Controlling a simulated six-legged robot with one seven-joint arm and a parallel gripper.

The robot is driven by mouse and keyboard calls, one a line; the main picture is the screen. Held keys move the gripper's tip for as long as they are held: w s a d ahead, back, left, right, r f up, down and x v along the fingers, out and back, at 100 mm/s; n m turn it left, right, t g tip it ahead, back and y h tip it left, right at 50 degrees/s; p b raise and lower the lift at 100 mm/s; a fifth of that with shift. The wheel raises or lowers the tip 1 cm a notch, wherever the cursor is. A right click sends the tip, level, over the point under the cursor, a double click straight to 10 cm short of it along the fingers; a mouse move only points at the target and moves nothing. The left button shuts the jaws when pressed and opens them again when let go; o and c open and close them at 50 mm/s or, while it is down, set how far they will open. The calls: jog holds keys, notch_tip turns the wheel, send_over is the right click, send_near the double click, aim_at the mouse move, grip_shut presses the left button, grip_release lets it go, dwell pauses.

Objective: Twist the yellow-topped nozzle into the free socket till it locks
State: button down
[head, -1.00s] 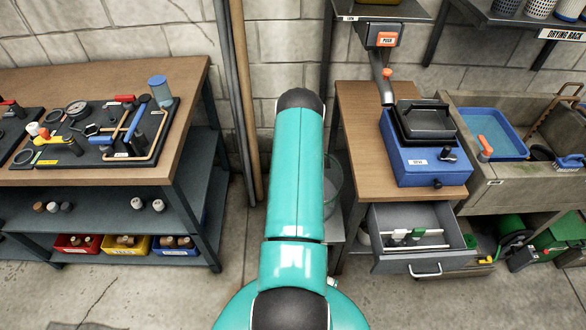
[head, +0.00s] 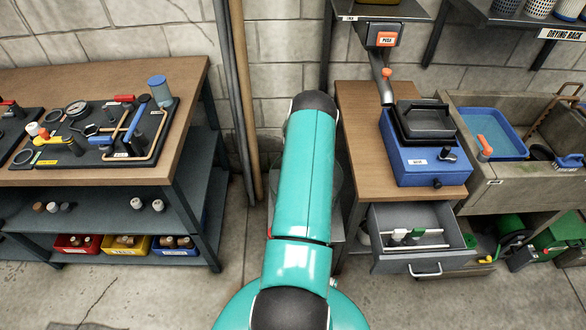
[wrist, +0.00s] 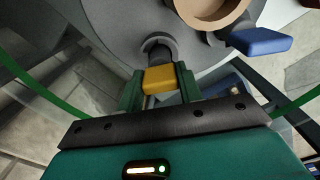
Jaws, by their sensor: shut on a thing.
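In the wrist view my gripper (wrist: 159,86) is shut on the yellow top of the nozzle (wrist: 159,78), with one green finger on each side. Just beyond the yellow top is a dark round fitting (wrist: 157,50) on a large grey rounded body (wrist: 110,25). I cannot tell whether this fitting is the nozzle's body or the socket, or how far the nozzle is seated. In the head view my own arm hides the gripper and the nozzle.
In the wrist view a blue lever (wrist: 262,41) and a tan ring (wrist: 210,12) are close by. In the head view a wooden workbench (head: 90,75) stands left. A cabinet with an open drawer (head: 422,252) and a sink (head: 520,185) stand right.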

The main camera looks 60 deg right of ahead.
jog(key=c, duration=0.9)
grip_release()
jog(key=shift+o, duration=0.2)
jog(key=shift+r, duration=0.1)
notch_tip(320, 180, up, 14)
